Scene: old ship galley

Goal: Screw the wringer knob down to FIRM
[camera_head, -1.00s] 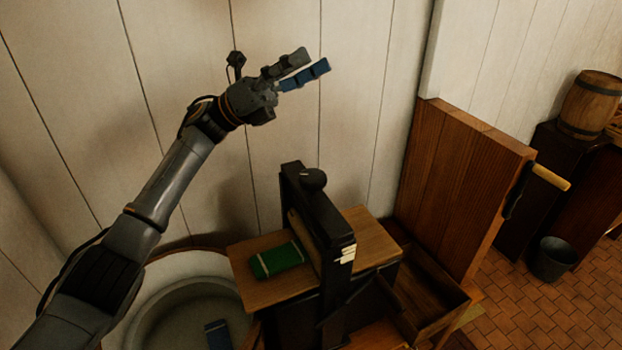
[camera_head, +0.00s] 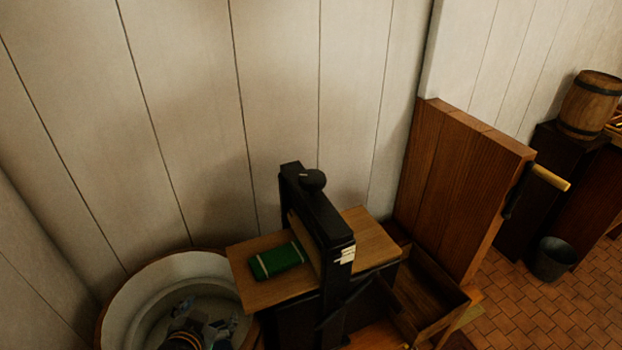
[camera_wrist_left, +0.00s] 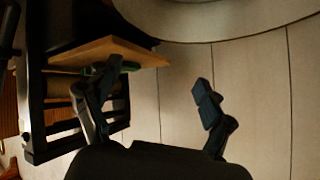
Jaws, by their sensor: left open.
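The black round wringer knob (camera_head: 312,180) sits on top of the wringer's black upright frame (camera_head: 322,222). Pale marker plates (camera_head: 346,255) show on the frame's near end, too small to read. A folded green cloth (camera_head: 278,260) lies on the wooden board left of the rollers. My left gripper (camera_head: 204,316) is low in the round tub, left of and well below the knob, touching neither knob nor frame. In the left wrist view its fingers (camera_wrist_left: 150,98) are spread, with the wringer frame behind the left finger. The right gripper is not in view.
The pale tub (camera_head: 122,302) stands left of the wringer. A tall wooden panel (camera_head: 455,190) and an open wooden box (camera_head: 430,300) stand to its right. A barrel (camera_head: 588,105) and bucket (camera_head: 552,258) are farther right. The space above the knob is clear.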

